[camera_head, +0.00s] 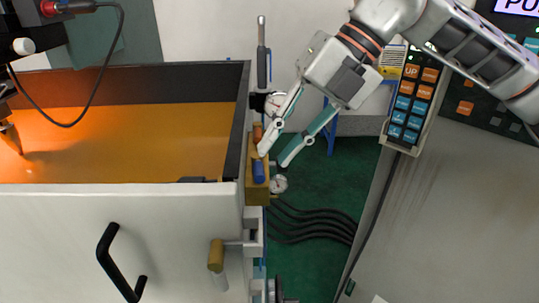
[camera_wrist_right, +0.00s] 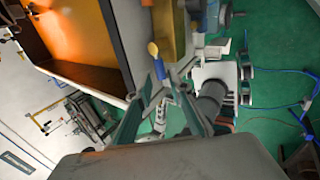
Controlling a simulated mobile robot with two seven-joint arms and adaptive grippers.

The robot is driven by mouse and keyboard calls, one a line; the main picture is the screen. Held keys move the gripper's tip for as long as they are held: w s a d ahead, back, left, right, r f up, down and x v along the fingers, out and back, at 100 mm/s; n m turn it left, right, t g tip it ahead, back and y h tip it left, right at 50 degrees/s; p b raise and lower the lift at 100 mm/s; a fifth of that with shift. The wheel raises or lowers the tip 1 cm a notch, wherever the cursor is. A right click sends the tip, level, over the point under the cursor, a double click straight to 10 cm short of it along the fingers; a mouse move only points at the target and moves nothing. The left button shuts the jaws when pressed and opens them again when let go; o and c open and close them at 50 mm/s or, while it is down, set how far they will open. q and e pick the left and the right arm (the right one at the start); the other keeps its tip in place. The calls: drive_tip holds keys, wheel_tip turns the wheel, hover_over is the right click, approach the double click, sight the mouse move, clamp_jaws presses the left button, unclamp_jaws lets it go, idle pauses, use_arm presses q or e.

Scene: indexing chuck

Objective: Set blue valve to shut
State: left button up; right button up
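The blue valve (camera_head: 258,170) shows as a short blue handle on a brass-coloured block (camera_head: 257,190) at the right edge of the orange-lit machine tray. It lies along the block, pointing up and down in the head view. My right gripper (camera_head: 275,160) is open, with its two fingers spread, just right of and above the blue handle. No contact with the handle is visible. In the right wrist view, a small blue handle (camera_wrist_right: 153,48) is beyond the open fingers. My left gripper is not in view.
An orange handle (camera_head: 257,132) is close above the blue one. A pressure gauge (camera_head: 279,184) sits right of the block, and black hoses (camera_head: 315,222) run below it. A button panel (camera_head: 411,98) stands at right.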

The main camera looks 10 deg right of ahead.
sight(260, 168)
drive_tip(key=x, duration=0.3)
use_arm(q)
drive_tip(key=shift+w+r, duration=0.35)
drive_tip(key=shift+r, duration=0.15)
use_arm(e)
drive_tip(key=shift+a+f, duration=0.15)
drive_tip(key=shift+f, duration=0.15)
clamp_jaws()
drive_tip(key=shift+a+f+b, duration=0.15)
drive_tip(key=shift+b, duration=0.55)
drive_tip(key=shift+m+t+b, duration=0.3)
drive_tip(key=shift+m+b, duration=0.15)
drive_tip(key=shift+m, duration=0.05)
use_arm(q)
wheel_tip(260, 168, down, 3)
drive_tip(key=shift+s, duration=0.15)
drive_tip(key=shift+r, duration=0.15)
use_arm(e)
unclamp_jaws()
